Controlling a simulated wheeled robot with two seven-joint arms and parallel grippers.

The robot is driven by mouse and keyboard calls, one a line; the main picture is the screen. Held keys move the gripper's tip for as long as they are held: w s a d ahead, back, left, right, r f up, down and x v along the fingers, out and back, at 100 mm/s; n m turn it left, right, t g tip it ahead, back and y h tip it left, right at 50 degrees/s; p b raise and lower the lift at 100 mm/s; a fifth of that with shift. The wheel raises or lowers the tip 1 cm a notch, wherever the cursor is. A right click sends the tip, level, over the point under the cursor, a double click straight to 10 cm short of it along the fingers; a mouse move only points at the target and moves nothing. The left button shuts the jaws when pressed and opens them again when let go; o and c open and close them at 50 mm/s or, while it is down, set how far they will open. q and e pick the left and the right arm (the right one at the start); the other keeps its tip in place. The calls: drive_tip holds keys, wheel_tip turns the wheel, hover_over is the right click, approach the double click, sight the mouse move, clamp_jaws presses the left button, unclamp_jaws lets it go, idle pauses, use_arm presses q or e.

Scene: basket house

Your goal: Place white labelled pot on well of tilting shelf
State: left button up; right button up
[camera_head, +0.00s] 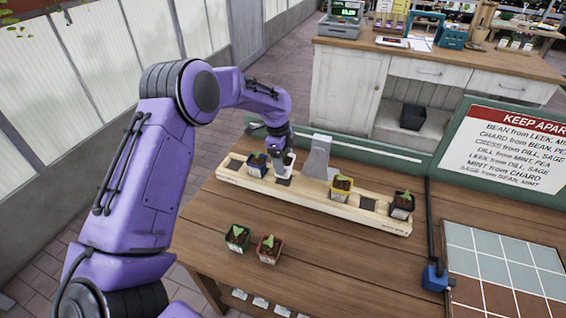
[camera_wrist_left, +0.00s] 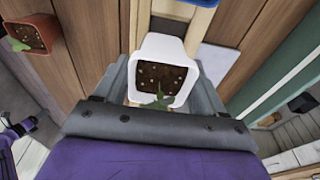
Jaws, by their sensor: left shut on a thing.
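The white pot (camera_wrist_left: 145,48), with soil and a small green seedling, is between the fingers of my left gripper (camera_wrist_left: 155,90). In the head view the left gripper (camera_head: 281,155) points down over the shelf, shut on the white pot (camera_head: 288,164). The tilting shelf (camera_head: 310,203) is a long pale wooden board with a grey pivot bracket (camera_head: 318,158). A dark empty well (camera_head: 283,180) lies just in front of the pot. I cannot tell whether the pot touches the board. The pot's label is not readable. My right gripper is not in view.
On the shelf stand a blue pot (camera_head: 257,164), a yellow pot (camera_head: 341,188) and a black pot (camera_head: 402,204). Other empty wells show at the left end (camera_head: 233,163) and right of the yellow pot (camera_head: 367,204). Green (camera_head: 237,239) and red (camera_head: 269,250) pots stand in front.

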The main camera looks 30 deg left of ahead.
use_arm(q)
drive_tip(key=shift+w+a+f, duration=0.15)
drive_tip(key=shift+w+f, duration=0.05)
drive_tip(key=shift+f, duration=0.1)
wheel_tip(320, 180, down, 3)
drive_tip(key=shift+w+f+p, duration=0.1)
drive_tip(key=shift+p, duration=1.05)
drive_tip(key=shift+f+b, duration=0.25)
drive_tip(key=shift+b, duration=0.1)
drive_tip(key=o, duration=1.4)
drive_tip(key=shift+c, duration=0.2)
drive_tip(key=shift+r+p, duration=0.3)
drive_tip(key=shift+r, duration=0.05)
drive_tip(key=r+b, duration=0.1)
drive_tip(key=r, duration=0.2)
drive_tip(key=r+b, duration=0.1)
drive_tip(key=shift+a+r+b, duration=0.35)
drive_tip(key=shift+a+r, duration=0.05)
drive_tip(key=r, duration=0.4)
drive_tip(key=a+r+b, duration=0.1)
drive_tip(key=r, duration=0.1)
drive_tip(key=shift+s+r, duration=0.25)
drive_tip(key=shift+r, duration=0.15)
